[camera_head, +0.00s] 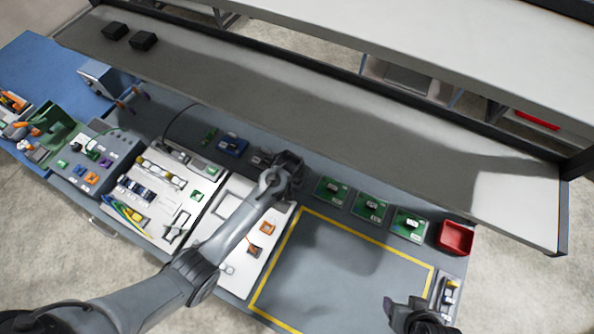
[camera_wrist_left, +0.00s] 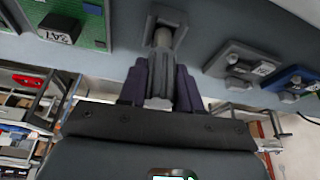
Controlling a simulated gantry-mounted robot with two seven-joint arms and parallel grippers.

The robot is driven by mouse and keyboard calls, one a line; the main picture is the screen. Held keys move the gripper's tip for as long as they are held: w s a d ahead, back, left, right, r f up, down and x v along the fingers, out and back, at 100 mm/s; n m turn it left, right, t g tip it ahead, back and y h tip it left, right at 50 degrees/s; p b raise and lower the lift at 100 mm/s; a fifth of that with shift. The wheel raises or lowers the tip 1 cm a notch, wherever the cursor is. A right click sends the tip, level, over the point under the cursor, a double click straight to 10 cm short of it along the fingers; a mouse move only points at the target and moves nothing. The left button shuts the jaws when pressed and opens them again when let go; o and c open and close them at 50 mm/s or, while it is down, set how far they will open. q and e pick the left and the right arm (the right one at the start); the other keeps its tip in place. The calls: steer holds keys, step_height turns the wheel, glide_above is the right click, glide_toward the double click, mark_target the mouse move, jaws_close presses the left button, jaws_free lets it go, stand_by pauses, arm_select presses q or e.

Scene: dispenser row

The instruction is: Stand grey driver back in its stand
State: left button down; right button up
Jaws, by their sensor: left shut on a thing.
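My left gripper (camera_wrist_left: 161,90) is shut on the grey driver (camera_wrist_left: 161,75), gripping its ribbed grey body between two dark purple fingers. In the left wrist view the driver's narrower end reaches a square grey stand (camera_wrist_left: 178,20) with a raised rim. The driver looks in line with its opening; I cannot tell how deep it sits. In the head view the left gripper (camera_head: 288,163) is over the back row of stands and hides the driver and this stand. My right gripper (camera_head: 408,314) is at the lower right, apart from the stands; its jaw opening is unclear.
Green stands (camera_head: 371,206) line the row to the right, ending near a red bin (camera_head: 456,238). A grey stand (camera_wrist_left: 240,60) and a blue stand (camera_wrist_left: 298,83) are on the other side. A grey shelf (camera_head: 330,115) runs behind. The yellow-bordered area (camera_head: 350,268) is clear.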

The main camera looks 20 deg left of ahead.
arm_select(q)
steer(key=shift+f, duration=0.25)
steer(key=shift+f, duration=0.3)
steer(key=c, duration=0.8)
jaws_free()
